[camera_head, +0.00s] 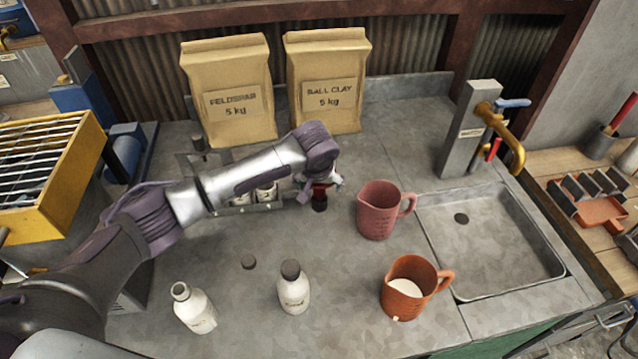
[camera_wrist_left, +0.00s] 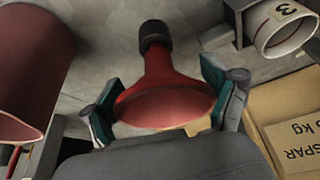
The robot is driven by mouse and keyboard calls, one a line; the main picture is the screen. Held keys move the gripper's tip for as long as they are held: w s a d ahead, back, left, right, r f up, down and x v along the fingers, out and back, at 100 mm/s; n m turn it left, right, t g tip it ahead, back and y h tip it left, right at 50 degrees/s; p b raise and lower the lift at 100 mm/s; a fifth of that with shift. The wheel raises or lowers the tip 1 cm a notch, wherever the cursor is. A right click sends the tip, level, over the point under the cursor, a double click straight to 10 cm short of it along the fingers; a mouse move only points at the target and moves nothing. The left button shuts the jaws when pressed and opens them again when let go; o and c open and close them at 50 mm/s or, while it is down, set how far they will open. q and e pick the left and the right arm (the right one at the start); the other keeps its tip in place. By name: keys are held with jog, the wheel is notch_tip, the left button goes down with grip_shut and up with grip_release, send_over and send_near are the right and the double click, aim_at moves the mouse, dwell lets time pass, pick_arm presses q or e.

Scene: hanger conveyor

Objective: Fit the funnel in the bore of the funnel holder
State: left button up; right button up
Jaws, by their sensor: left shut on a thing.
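The red funnel (camera_wrist_left: 165,92) is between the two fingers of my left gripper (camera_wrist_left: 166,102), which is shut on it. Its narrow spout ends in a dark tip (camera_wrist_left: 155,34). In the head view the funnel (camera_head: 320,191) hangs under my left gripper (camera_head: 321,180), spout down, above the grey counter. Whether its tip touches the counter is hard to tell. I cannot surely pick out the funnel holder or its bore; a dark post (camera_head: 199,143) stands behind my arm, which partly hides that area. My right gripper is not in view.
A pink jug (camera_head: 378,211) stands just right of the funnel. An orange jug (camera_head: 405,290) and two white bottles (camera_head: 194,308) (camera_head: 294,291) stand in front. Paper bags (camera_head: 228,92) (camera_head: 326,82) stand behind. My arm partly hides a bottle rack (camera_head: 250,208). A sink (camera_head: 490,240) is at right.

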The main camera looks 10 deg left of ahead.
pick_arm(q)
jog(key=shift+f, duration=0.7)
jog(key=o, duration=0.8)
jog(key=v, duration=1.2)
jog(key=shift+r, duration=0.1)
